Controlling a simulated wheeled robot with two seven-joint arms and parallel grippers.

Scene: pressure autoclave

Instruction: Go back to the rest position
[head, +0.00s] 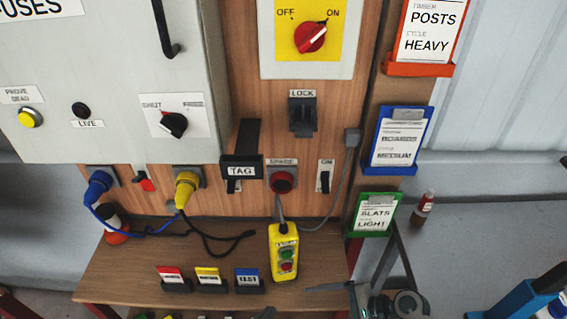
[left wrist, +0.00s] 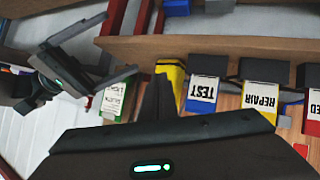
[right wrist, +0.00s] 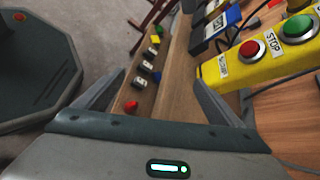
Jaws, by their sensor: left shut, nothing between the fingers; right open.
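My left gripper (left wrist: 158,85) is shut and empty in the left wrist view, over the wooden shelf near the blue TEST card (left wrist: 201,92).
A wooden shelf (head: 130,262) carries red, yellow and blue cards. The panel above has a TAG (head: 241,168), a red socket (head: 282,182), and blue (head: 99,185) and yellow (head: 186,190) plugs with loose cables. A green card holder (head: 375,214) is at right. A small bottle (head: 424,205) stands beyond.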

